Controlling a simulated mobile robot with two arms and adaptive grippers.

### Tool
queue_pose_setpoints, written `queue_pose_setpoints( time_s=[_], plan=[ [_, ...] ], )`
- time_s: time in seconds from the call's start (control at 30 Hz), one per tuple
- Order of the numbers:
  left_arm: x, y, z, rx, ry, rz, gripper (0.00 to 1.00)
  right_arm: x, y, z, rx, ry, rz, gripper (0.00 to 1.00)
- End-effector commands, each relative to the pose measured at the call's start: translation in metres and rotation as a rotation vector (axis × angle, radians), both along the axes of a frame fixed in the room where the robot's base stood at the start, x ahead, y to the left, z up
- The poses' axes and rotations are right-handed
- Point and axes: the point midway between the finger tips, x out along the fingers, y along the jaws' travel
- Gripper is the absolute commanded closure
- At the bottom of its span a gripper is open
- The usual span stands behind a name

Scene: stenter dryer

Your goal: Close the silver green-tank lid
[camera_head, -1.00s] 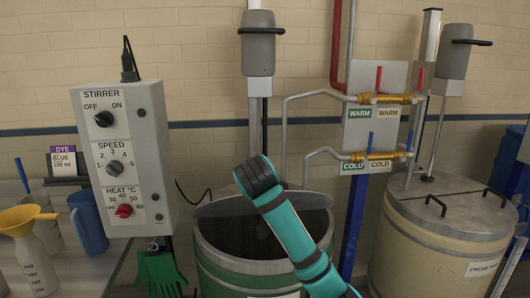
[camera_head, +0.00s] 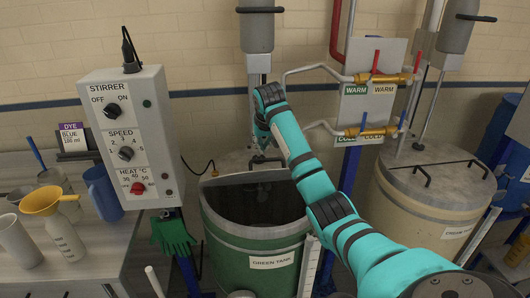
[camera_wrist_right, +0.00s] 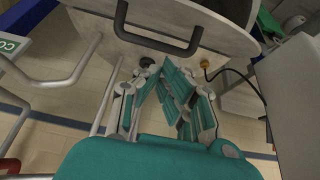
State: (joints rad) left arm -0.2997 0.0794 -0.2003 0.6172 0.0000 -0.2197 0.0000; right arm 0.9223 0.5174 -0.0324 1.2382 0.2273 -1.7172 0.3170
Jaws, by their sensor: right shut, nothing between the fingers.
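The green tank (camera_head: 256,245) stands open in the middle of the head view, its dark inside showing. Its silver lid (camera_head: 232,163) is raised at the back of the tank, partly hidden by my right arm. My right gripper (camera_head: 264,150) is at the lid, behind the tank's opening; its fingertips are hard to make out there. In the right wrist view the gripper (camera_wrist_right: 166,82) is shut and empty, close to the pale lid (camera_wrist_right: 215,38) and its black bar handle (camera_wrist_right: 160,40). Whether it touches the lid I cannot tell. My left gripper is out of view.
The stirrer control box (camera_head: 130,140) stands left of the tank, with green gloves (camera_head: 173,235) below it. Warm and cold pipes with valves (camera_head: 372,132) are to the right of my arm. The closed cream tank (camera_head: 425,205) stands at right.

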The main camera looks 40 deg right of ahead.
Motion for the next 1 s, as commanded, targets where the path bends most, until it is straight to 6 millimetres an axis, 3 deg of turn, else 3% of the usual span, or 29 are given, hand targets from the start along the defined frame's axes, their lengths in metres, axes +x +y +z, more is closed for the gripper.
queue_pose_setpoints(
  time_s=[0.1, 0.4, 0.83, 1.0],
  plan=[
    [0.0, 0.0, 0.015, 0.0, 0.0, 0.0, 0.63, -0.003, 0.002, -0.014, -0.002, 0.004, 0.003, 1.0],
    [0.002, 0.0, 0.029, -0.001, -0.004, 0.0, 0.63, -0.02, 0.012, -0.033, -0.001, -0.001, 0.001, 1.0],
    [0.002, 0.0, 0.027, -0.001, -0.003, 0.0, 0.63, -0.021, 0.013, -0.036, -0.003, -0.004, 0.001, 1.0],
    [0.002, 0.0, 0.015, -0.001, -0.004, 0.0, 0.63, -0.021, 0.013, -0.045, -0.028, -0.041, 0.0, 1.0]
  ],
)
